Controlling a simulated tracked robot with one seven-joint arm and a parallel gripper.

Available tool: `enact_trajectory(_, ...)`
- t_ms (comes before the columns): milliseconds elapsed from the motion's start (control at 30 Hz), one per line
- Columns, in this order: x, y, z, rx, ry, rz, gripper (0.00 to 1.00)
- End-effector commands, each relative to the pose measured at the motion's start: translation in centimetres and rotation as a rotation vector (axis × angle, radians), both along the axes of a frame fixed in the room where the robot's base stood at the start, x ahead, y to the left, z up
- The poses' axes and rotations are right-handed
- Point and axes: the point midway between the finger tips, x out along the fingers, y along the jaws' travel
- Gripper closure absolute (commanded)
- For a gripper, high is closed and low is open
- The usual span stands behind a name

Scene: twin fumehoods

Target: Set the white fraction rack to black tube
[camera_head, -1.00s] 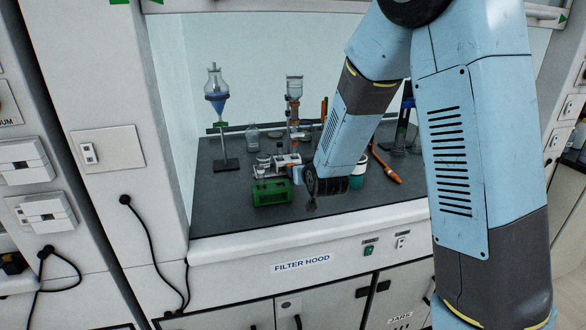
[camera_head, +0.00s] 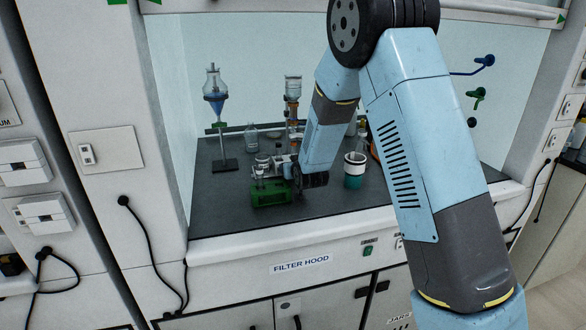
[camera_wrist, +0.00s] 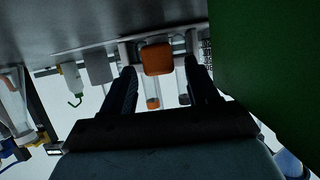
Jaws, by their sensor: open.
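The white fraction rack (camera_head: 262,172) stands on the hood's dark worktop, just behind a green box, and my wrist partly hides it. In the wrist view, a pale frame with clear tubes, which looks like this rack (camera_wrist: 180,80), lies ahead of my fingers. An orange block (camera_wrist: 157,58) on or in front of it shows between the fingertips. My gripper (camera_wrist: 160,72) is open, with one finger on each side of the block in the picture. I cannot tell whether the fingers touch it. I cannot make out a black tube.
The green box (camera_head: 270,193) is close beside my gripper and fills the right of the wrist view (camera_wrist: 265,60). A white-and-teal jar (camera_head: 354,172) stands to the right. A funnel stand (camera_head: 220,130) and a column (camera_head: 292,100) stand behind. The front worktop is mostly clear.

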Motion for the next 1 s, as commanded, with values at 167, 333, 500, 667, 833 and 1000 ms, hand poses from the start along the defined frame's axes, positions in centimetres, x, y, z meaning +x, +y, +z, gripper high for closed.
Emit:
enact_trajectory(167, -0.01, 0.00, 0.02, 0.000, 0.000, 0.000, 0.41)
enact_trajectory(333, -0.03, 0.01, 0.02, 0.000, 0.000, 0.000, 0.58)
enact_trajectory(500, -0.04, 0.03, 0.02, 0.000, 0.000, 0.000, 0.74)
enact_trajectory(667, -0.06, 0.05, 0.03, 0.000, 0.000, 0.001, 0.89)
enact_trajectory(833, -0.07, 0.06, 0.02, 0.000, 0.000, 0.001, 1.00)
enact_trajectory(1000, -0.07, 0.07, 0.02, 0.000, 0.000, 0.001, 1.00)
